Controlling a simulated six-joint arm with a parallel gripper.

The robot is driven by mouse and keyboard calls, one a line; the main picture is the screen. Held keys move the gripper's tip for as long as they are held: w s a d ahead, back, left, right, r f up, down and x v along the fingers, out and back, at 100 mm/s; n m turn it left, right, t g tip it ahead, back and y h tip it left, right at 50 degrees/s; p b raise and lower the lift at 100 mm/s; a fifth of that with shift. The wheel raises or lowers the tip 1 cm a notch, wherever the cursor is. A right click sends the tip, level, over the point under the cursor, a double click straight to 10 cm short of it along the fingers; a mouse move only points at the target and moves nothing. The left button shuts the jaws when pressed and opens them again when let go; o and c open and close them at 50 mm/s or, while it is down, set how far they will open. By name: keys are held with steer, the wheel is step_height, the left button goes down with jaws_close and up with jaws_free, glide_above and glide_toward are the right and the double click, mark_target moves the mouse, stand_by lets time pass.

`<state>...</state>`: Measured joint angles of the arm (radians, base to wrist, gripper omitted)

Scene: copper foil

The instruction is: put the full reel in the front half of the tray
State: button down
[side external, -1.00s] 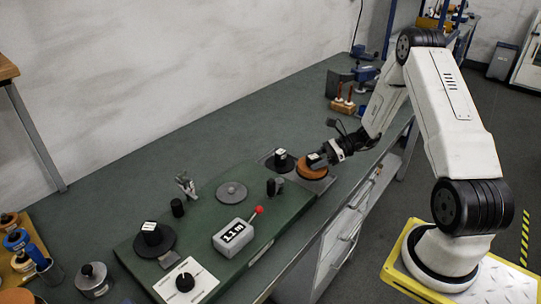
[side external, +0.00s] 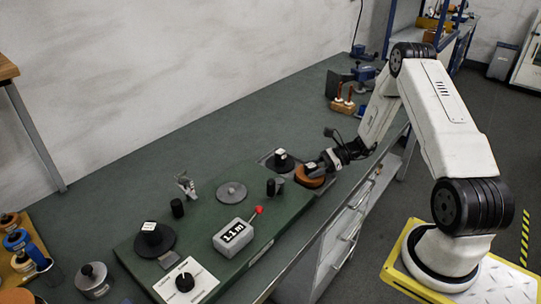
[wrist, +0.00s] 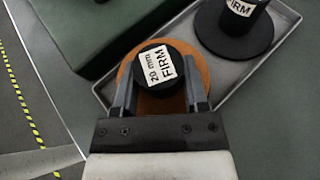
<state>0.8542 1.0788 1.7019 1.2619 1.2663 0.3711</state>
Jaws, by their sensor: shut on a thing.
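The full reel (wrist: 176,107) is a copper-orange disc with a black hub labelled "20 mm FIRM". In the wrist view my gripper (wrist: 160,90) has its two fingers on either side of that hub, shut on it. The reel also shows in the side view (side external: 309,180), low over the near part of the tray. The grey tray (wrist: 240,98) lies under and beside it. Whether the reel touches the tray floor I cannot tell. My gripper (side external: 318,169) comes at it from the right.
A black empty reel labelled FIRM (wrist: 235,30) stands in the other part of the tray. The green machine base (side external: 215,225) is left of the tray, with a metre counter (side external: 233,237) and a red-knobbed lever (side external: 258,210). The bench's front edge is close.

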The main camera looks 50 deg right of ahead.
steer(key=shift+f, duration=0.15)
steer(key=shift+c, duration=0.5)
jaws_free()
steer(key=v, duration=1.2)
steer(key=shift+a, duration=0.1)
